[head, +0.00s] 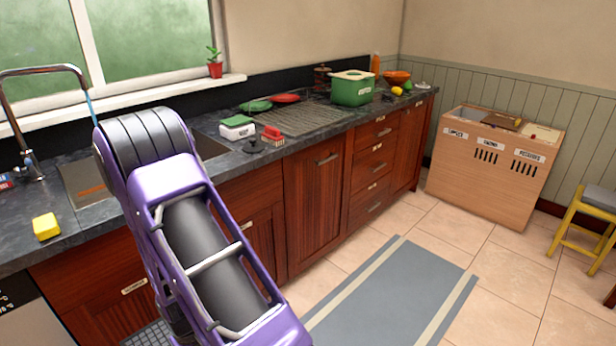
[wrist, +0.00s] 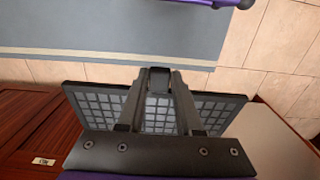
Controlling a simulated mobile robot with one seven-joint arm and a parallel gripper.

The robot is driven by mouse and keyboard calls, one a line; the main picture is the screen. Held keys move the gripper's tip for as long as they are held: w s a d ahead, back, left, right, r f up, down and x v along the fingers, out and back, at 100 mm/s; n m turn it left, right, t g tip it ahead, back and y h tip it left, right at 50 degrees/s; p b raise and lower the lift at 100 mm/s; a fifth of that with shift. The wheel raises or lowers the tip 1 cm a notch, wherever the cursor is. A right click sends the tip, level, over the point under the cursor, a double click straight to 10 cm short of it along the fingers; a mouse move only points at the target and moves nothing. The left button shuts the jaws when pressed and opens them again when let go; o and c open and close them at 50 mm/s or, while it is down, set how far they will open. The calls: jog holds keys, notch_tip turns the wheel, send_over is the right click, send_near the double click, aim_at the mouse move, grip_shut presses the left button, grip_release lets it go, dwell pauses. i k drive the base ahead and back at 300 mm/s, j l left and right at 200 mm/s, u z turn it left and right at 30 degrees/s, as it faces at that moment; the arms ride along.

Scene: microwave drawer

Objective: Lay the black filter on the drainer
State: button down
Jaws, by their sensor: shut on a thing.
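The black filter (wrist: 98,105) is a flat dark panel with a grey grid, seen in the wrist view. My gripper (wrist: 158,76) is shut on its middle and holds it above the floor, by the cabinet fronts. A corner of the filter's grid (head: 147,335) shows low in the head view, left of my purple arm; the arm hides the rest and my gripper. The drainer (head: 302,118) is a ribbed grey area on the dark worktop, right of the sink. Its middle looks bare.
Around the drainer are a green pot (head: 352,90), a white-and-green box (head: 237,127), a red item (head: 272,135) and green and red dishes at the back. A yellow sponge (head: 46,226) lies at left. A wooden bin unit (head: 492,165) stands far right; the floor mat (head: 400,290) is clear.

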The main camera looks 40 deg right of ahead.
aim_at(303, 116)
jog(key=l, duration=0.7)
jog(key=l+z, duration=0.15)
jog(key=l, duration=0.55)
jog(key=i+l, duration=0.1)
jog(key=l, duration=0.6)
jog(key=l+z, duration=0.15)
jog(key=l, duration=0.6)
jog(key=i+l, duration=0.15)
jog(key=l, duration=0.5)
jog(key=z, duration=0.05)
